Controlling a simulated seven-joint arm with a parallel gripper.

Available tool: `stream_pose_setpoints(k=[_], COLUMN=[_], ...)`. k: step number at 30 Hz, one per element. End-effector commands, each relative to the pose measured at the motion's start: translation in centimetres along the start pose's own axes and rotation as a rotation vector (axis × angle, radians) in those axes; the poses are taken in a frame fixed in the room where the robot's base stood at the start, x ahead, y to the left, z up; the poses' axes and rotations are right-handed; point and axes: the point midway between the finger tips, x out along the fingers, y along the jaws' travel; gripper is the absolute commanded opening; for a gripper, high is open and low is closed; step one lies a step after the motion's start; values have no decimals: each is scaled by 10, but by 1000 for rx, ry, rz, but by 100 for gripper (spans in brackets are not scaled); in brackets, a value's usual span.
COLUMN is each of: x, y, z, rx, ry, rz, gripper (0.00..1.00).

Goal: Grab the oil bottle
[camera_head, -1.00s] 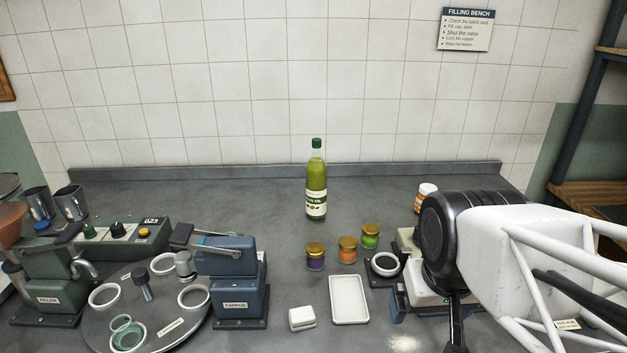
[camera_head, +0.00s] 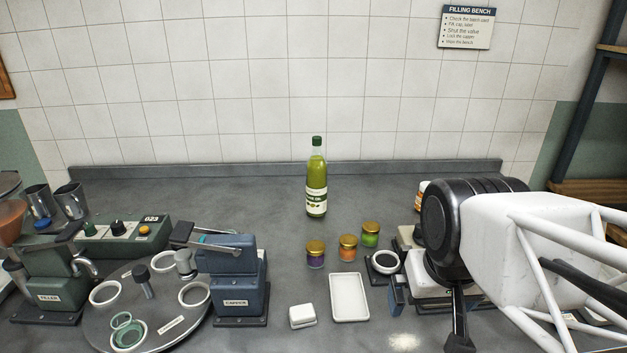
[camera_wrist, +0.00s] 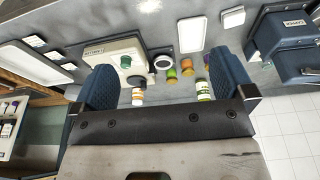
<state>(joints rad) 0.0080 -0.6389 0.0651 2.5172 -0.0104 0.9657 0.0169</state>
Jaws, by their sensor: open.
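The oil bottle (camera_head: 316,180) is green with a dark green cap and a white label. It stands upright at the back middle of the bench, in front of the tiled wall. In the wrist view the bottle (camera_wrist: 203,89) shows small, just left of the right finger and beyond the fingertips. My gripper (camera_wrist: 175,88) is open and empty, with its two blue fingers wide apart. In the head view the arm is at the right, well apart from the bottle, and its fingers are mostly hidden.
Several small gold-lidded jars (camera_head: 347,248) stand in front of the bottle. A white tray (camera_head: 349,298) and a white block (camera_head: 302,316) lie nearer. The blue capper (camera_head: 238,280) and a round turntable (camera_head: 110,315) fill the left. An orange-white jar (camera_head: 421,190) is partly behind my arm. Bench around the bottle is clear.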

Motion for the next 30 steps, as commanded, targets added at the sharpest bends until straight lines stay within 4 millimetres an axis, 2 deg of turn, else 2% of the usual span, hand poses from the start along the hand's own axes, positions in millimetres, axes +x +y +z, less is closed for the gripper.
stream_pose_setpoints(k=[3,10,19,26,30], x=[-16,-40,-34,-30,-25], y=[0,0,1,1,-1], z=[-4,-9,-38,-79,-123], rx=[0,0,-1,-4,-11], ry=[2,1,58,141,229], rz=[0,0,11,22,31], gripper=[100,100,100,100,100])
